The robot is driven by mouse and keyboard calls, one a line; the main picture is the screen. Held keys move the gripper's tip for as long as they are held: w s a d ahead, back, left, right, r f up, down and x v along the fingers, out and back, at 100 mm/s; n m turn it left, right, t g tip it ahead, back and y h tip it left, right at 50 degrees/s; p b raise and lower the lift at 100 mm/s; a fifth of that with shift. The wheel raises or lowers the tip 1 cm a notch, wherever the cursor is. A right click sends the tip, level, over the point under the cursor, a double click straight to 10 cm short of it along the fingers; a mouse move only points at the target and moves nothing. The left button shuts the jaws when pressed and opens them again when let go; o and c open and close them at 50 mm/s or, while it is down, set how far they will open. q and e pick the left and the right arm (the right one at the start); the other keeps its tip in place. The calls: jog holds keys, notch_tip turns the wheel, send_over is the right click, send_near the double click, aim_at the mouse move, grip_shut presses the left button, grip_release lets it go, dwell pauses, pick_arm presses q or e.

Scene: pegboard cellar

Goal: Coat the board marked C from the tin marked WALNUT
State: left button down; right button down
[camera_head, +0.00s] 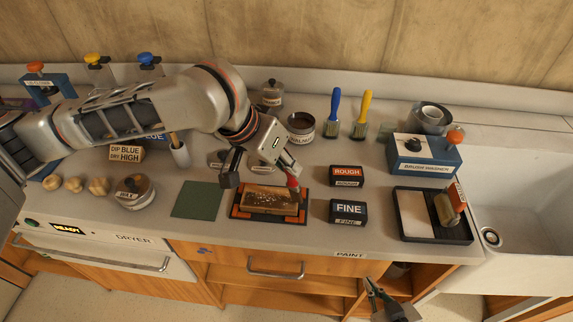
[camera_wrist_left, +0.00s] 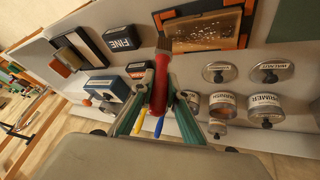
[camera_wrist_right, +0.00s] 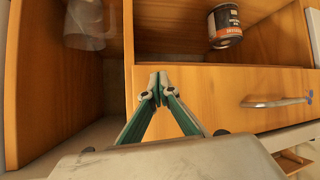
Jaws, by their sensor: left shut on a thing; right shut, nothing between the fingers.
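My left gripper (camera_head: 285,168) is shut on a red-handled brush (camera_head: 293,184). The brush also shows in the left wrist view (camera_wrist_left: 159,85), its bristles at the board's edge; I cannot tell whether they touch. The wooden board (camera_head: 268,200), flecked with pale spots, lies in a black and orange holder (camera_head: 238,213); no letter is readable on it. A lid marked WALNUT (camera_wrist_left: 270,72) lies flat near the board. My right gripper (camera_head: 371,287) is shut and empty before the cabinet, also in the right wrist view (camera_wrist_right: 158,88).
ROUGH (camera_head: 347,176) and FINE (camera_head: 348,211) blocks stand right of the board. Blue and yellow brushes (camera_head: 362,112) stand behind. A green mat (camera_head: 198,200) lies left.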

pick_arm(q)
jog(key=shift+w, duration=0.55)
jog(key=shift+a+f, duration=0.1)
jog(key=shift+a, duration=0.45)
jog(key=shift+f, duration=0.25)
